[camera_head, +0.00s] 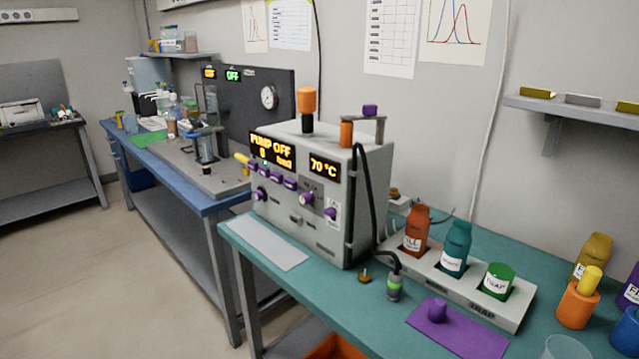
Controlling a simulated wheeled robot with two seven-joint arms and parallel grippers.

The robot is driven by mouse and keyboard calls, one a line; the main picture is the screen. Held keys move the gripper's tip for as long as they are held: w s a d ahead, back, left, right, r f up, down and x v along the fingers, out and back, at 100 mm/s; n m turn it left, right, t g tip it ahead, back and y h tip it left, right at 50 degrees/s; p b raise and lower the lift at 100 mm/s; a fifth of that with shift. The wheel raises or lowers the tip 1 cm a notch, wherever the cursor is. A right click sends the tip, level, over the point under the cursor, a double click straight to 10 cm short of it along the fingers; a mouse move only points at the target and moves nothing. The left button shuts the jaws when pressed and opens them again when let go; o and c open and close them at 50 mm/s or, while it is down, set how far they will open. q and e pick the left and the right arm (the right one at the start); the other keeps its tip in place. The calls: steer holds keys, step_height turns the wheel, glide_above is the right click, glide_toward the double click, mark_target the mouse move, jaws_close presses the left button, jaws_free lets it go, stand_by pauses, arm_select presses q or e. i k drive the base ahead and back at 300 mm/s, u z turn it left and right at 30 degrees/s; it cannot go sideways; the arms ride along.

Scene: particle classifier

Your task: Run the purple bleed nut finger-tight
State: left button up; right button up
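A grey instrument box (318,225) stands on the teal bench, and its displays read "PUMP OFF" and "70 °C". Several purple knobs sit on its front, including a row (276,178) under the left display, a round knob (306,199) and a lower right one (330,213). A small purple cap (370,110) sits on an arm above the box. A purple piece (437,309) stands upright on a purple mat (470,337). I cannot tell which purple part is the bleed nut. Neither of my grippers is in view.
A grey rack (515,312) holds red (417,230), teal (456,247) and green (498,281) containers. A black hose (370,200) runs down the box to a green-banded fitting (394,285). Orange and yellow containers (578,303) stand at right. A pale mat (261,243) is bare.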

mark_target(258, 196)
steer(key=u, duration=1.75)
steer(key=i, duration=4.25)
steer(key=z, duration=1.5)
